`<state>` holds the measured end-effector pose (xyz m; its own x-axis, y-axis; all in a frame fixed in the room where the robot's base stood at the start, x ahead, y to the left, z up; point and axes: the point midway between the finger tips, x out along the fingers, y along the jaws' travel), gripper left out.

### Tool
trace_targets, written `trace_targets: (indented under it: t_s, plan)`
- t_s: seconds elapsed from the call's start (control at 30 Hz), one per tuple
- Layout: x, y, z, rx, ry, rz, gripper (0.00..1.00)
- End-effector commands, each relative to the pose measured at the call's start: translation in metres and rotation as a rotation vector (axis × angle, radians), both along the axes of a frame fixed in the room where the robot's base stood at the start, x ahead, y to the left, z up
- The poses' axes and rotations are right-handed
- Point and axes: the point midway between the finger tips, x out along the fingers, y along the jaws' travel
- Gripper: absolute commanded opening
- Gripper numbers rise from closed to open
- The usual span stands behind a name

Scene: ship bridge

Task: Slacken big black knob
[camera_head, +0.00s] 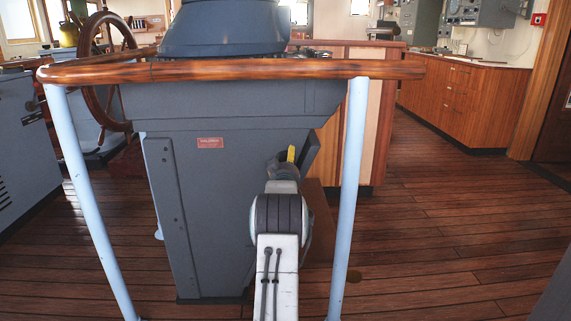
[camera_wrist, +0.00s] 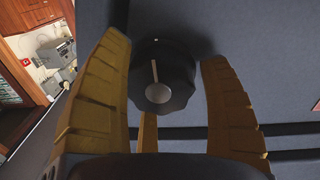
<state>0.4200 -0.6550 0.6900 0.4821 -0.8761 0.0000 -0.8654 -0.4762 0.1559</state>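The big black knob (camera_wrist: 161,77) shows in the wrist view on a dark grey panel. It has a scalloped rim, a grey round cap and a pale pointer line running up from the middle. My gripper (camera_wrist: 168,75) is open, with one yellow finger to the left of the knob, one to the right and a third below it. Gaps show between the knob and the left and right fingers; I cannot tell whether the lower finger touches it. In the head view my gripper (camera_head: 291,154) is mostly hidden behind my arm, by the right side of the grey console (camera_head: 215,220). The knob is hidden there.
A wooden handrail (camera_head: 240,70) on pale blue posts (camera_head: 350,180) stands in front of the console, and my arm reaches between the posts. A ship's wheel (camera_head: 105,70) stands at the left. Wooden cabinets (camera_head: 460,95) line the back right. The plank floor (camera_head: 440,220) at the right is clear.

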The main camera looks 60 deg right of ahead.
Motion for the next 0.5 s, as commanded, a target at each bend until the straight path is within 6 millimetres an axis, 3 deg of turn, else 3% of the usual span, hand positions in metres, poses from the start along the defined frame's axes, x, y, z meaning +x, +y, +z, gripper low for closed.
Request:
trace_targets:
  t_s: [0.5]
  plan:
    - [-0.0006, -0.0003, 0.0004, -0.001, -0.001, -0.001, 0.25]
